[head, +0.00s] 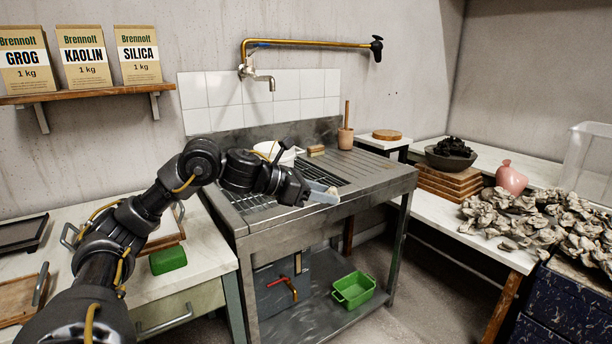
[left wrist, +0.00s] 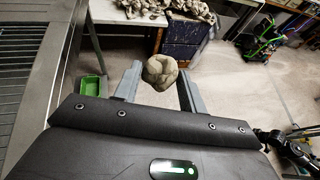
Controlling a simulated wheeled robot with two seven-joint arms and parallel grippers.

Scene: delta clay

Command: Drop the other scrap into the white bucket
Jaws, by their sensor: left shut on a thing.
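My left gripper (head: 324,194) reaches over the front right part of the steel sink. In the left wrist view its two grey fingers are shut on a lumpy grey-beige clay scrap (left wrist: 160,72). In the head view the scrap is hard to make out at the fingertips. The white bucket (head: 287,157) stands in the sink, behind and left of the gripper, partly hidden by my arm. A pile of grey clay scraps (head: 545,222) lies on the right-hand table, and part of it also shows in the left wrist view (left wrist: 190,8).
The sink unit (head: 370,188) has a wall tap (head: 262,80) above it. A terracotta cup (head: 345,138) with a wooden tool stands at its back. A green basin (head: 353,289) sits on the lower shelf. A pink vase (head: 511,178) and dark bowl (head: 451,155) stand right.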

